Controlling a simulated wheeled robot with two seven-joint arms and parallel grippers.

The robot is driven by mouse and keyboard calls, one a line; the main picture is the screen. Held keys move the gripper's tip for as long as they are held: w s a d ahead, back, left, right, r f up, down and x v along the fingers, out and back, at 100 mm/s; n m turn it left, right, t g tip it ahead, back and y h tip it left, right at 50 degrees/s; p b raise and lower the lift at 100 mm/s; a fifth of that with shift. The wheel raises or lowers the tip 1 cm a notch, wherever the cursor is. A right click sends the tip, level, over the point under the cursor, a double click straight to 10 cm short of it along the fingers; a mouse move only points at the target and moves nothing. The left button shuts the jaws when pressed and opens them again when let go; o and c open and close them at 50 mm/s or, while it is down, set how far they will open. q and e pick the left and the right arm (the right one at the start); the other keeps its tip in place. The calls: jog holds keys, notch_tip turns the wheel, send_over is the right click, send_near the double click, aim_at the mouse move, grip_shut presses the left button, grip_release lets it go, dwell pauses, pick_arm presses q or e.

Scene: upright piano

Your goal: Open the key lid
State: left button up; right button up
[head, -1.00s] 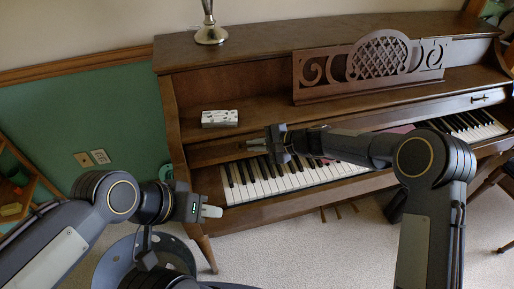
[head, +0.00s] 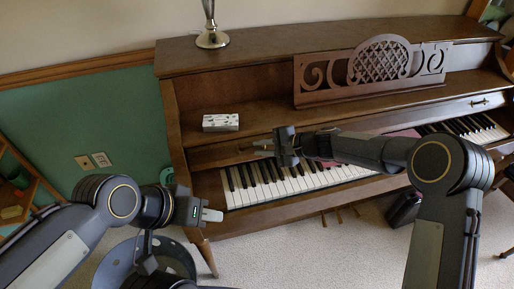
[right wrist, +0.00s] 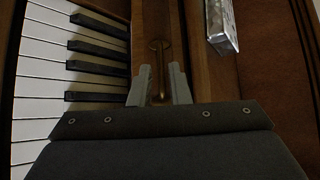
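The wooden key lid (head: 207,157) is a brown board with a brass handle near each end, and the keys (head: 262,185) show below it. The left handle (right wrist: 157,65) shows in the right wrist view; the right handle (head: 478,102) shows in the head view. My right gripper (head: 262,147) is at the lid's left part. In the right wrist view its two pale fingers (right wrist: 160,75) are apart, with the left handle between them and no clear grip on it. My left gripper (head: 212,215) is off the keyboard's left end, empty; its finger gap is unclear.
A small patterned box (head: 221,122) lies on the ledge above the lid. A carved music stand (head: 380,75) and a metal lamp base (head: 212,38) are higher up. My right forearm crosses in front of the keys. Carpet (head: 300,245) lies below.

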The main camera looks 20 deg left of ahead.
jog(key=shift+v, duration=2.75)
jog(key=shift+r, duration=0.1)
jog(key=s+d+r+n+t+h+p, duration=0.1)
jog(key=s+d+r+n+h+p, duration=0.1)
jog(key=s+d+r, duration=0.5)
jog(key=s+d+r+n+t+h+p, duration=0.1)
jog(key=s+d+r+p, duration=0.15)
jog(key=d+r, duration=0.75)
jog(key=s+d+f+n+t+h+p, duration=0.2)
jog(key=s+d+h, duration=0.3)
jog(key=s+d, duration=1.1)
jog(key=s+t+p, duration=0.1)
jog(key=s, duration=0.3)
jog(key=shift+s+d+h, duration=0.25)
jog(key=shift+h, duration=0.15)
